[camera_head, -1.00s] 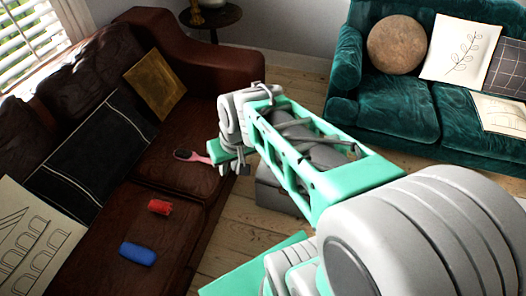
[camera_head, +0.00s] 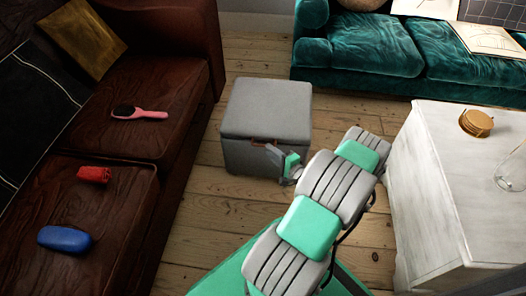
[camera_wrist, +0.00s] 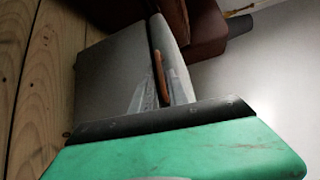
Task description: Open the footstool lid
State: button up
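The grey footstool (camera_head: 262,108) stands on the floorboards between the two sofas, with its lid (camera_head: 268,103) down. A reddish-brown handle (camera_head: 262,141) sits on its near side, just under the lid's edge. My gripper (camera_head: 273,153) is right at this handle, at the front of the footstool. In the wrist view, the footstool (camera_wrist: 108,75) lies sideways, and the handle (camera_wrist: 158,75) runs between the two pale fingertips of my gripper (camera_wrist: 161,88). The fingers look apart, one on each side of the handle. Contact with it is not clear.
A brown leather sofa (camera_head: 185,60) is at left, holding a pink hairbrush (camera_head: 140,113), a red item (camera_head: 94,174) and a blue item (camera_head: 65,239). A teal sofa (camera_head: 370,50) stands behind. A white cabinet (camera_head: 430,170) is close on the right. Floor around the footstool is bare.

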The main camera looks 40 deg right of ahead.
aim_at(263, 146)
jog(key=w, duration=0.1)
jog(key=w+b, duration=0.1)
jog(key=w, duration=0.1)
jog(key=w+f, duration=0.1)
jog(key=w, duration=0.1)
jog(key=shift+w, duration=0.1)
jog(key=shift+r, duration=0.1)
jog(key=shift+c, duration=0.2)
grip_shut()
dwell(1.0)
